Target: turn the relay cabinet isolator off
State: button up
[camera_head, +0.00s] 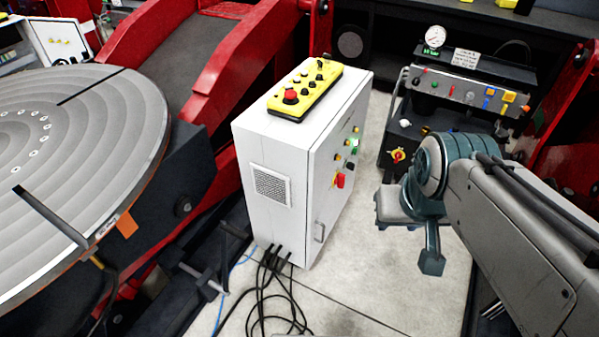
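The white relay cabinet (275,160) stands in the middle of the view. Its door faces right and is seen at a steep angle. The isolator (340,180), a red handle on a yellow plate, is on that door at mid height. The handle looks roughly upright, but the steep angle leaves its exact setting unclear. My gripper (431,262) is at the end of my grey and teal arm, to the right of and lower than the isolator, with a clear gap between them. It touches nothing that I can see. Its fingers cannot be told apart clearly.
A yellow pendant (305,90) with a red button lies on the cabinet top. Several small buttons sit above the isolator. A black unit (440,110) behind carries a gauge and another red-yellow switch (397,156). A large round table (70,150) is left; cables (270,290) lie below.

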aim_at(339, 180)
jog(key=u, duration=0.15)
jog(key=i, duration=1.25)
jog(key=z, duration=0.65)
